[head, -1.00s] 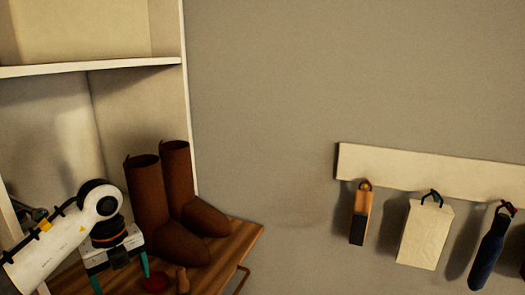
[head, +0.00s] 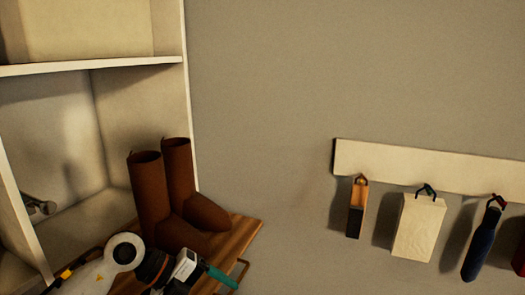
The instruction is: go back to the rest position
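My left arm comes in at the lower left. My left gripper (head: 218,277) is at the bottom, in front of the wooden surface (head: 240,238) with the boots on it. It points right, and only one teal finger shows clearly, so its opening cannot be judged. Nothing is visibly held in it. My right gripper is out of view.
Two brown boots (head: 152,200) stand upright just behind my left gripper. A white shelf unit (head: 90,70) rises at the left. A wall rack (head: 420,168) at the right carries several hanging items, including a cream block (head: 418,228). The wall between is clear.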

